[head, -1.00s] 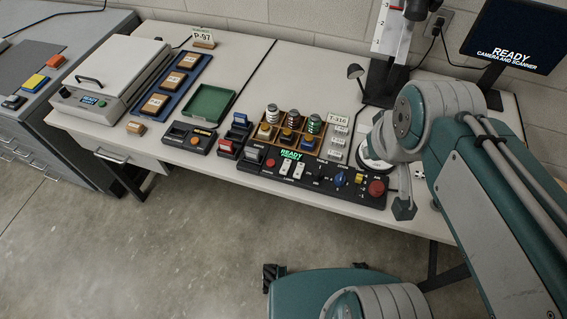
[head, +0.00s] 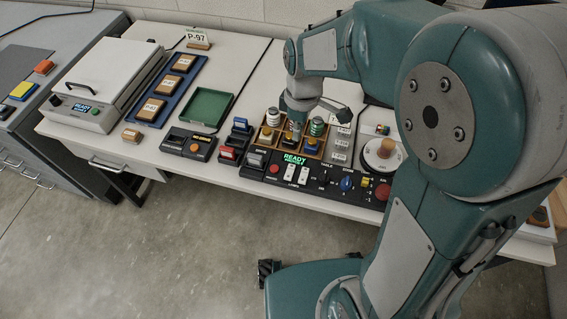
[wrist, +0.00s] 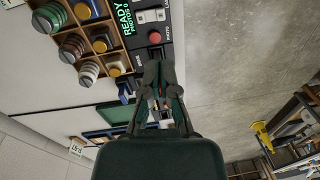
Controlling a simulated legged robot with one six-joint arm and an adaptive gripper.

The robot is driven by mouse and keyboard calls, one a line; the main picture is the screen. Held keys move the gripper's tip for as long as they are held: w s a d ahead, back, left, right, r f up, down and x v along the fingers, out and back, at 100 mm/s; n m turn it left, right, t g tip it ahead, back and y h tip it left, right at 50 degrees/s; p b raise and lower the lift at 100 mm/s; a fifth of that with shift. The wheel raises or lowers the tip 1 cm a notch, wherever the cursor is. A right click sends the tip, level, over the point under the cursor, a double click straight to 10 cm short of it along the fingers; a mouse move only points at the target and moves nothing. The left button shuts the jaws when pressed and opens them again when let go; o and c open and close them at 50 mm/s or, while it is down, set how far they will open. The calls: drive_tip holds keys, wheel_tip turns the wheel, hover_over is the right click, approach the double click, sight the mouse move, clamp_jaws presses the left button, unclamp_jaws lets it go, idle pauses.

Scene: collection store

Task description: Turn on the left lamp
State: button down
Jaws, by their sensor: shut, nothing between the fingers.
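The black control panel (head: 334,187) lies along the table's front edge, with a lit READY display (head: 294,159). Two white rocker switches sit side by side above the LAMPS label, the left one (head: 289,170) and the right one (head: 303,173). I cannot tell their on or off position. A white switch (wrist: 150,16) also shows at the top of the wrist view, beyond the red button (wrist: 155,38). My gripper (wrist: 160,68) is shut and empty, apart from the switches. In the head view my gripper (head: 296,128) hangs over the jar tray, behind the panel.
A wooden compartment tray (head: 262,142) with jars and stamps stands right behind the panel. A black device (head: 190,142) and green tray (head: 208,106) lie left. Floor in front is clear.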

sight(288, 176)
drive_tip(key=shift+w+a+f+n+g, duration=0.15)
drive_tip(key=shift+w+a+f+n, duration=0.15)
drive_tip(key=shift+f, duration=0.2)
drive_tip(key=shift+w+a+f+n+g, duration=0.2)
drive_tip(key=shift+a+f+n, duration=0.1)
drive_tip(key=shift+f, duration=0.2)
drive_tip(key=f, duration=0.4)
drive_tip(key=s+f, duration=0.1)
drive_tip(key=f, duration=0.8)
drive_tip(key=shift+s+a+f, duration=0.35)
drive_tip(key=shift+s+f, duration=0.05)
drive_tip(key=shift+f, duration=0.1)
drive_tip(key=shift+s+f, duration=0.1)
drive_tip(key=shift+f, duration=0.1)
drive_tip(key=shift+r, duration=0.1)
